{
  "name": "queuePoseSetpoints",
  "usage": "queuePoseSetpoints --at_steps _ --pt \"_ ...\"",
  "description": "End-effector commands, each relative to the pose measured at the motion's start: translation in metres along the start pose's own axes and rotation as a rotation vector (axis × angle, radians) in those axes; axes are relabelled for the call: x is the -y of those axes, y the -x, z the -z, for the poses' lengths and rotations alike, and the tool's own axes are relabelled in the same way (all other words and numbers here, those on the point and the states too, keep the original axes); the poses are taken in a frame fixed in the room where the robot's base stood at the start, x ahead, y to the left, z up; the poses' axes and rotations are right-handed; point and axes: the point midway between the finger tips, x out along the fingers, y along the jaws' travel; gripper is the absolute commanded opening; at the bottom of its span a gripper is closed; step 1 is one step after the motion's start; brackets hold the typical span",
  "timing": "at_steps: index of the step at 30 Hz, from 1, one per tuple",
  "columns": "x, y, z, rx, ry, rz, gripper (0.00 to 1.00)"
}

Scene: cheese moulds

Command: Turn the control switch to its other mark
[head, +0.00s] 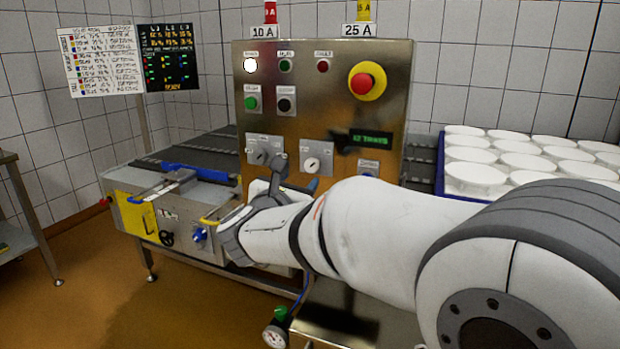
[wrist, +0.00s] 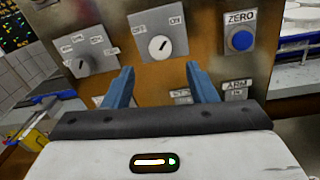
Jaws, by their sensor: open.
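The steel control panel (head: 330,105) stands ahead of me. A white round switch (wrist: 160,46) on a grey plate has OFF at its upper left and ON at its upper right; its short dark pointer line looks tilted toward the upper right. It also shows in the head view (head: 312,164). A darker knob (wrist: 82,65) on another plate with several marks is to its left, also in the head view (head: 260,157). My gripper (wrist: 160,69) is open and empty, its blue fingers apart, with the white switch just above the gap between their tips. Contact is not visible.
A blue ZERO button (wrist: 242,40) sits right of the switch. A red emergency stop (head: 366,83) is higher on the panel. A conveyor (head: 185,150) runs at left, and a blue crate (head: 440,165) of white moulds stands at right. Small labels sit below the switch.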

Motion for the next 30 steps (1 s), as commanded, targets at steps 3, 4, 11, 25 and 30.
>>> queuePoseSetpoints --at_steps 3,4,11,25,30 --pt "0.001 -0.018 -0.001 0.001 0.001 0.004 0.52" --pt "0.002 -0.023 -0.001 0.001 0.002 0.005 0.52" --pt "0.001 -0.058 -0.001 0.001 0.002 0.003 0.52" --pt "0.002 -0.073 -0.001 0.001 0.004 0.0 0.5" --pt "0.002 -0.073 -0.001 0.001 0.004 0.001 0.36"
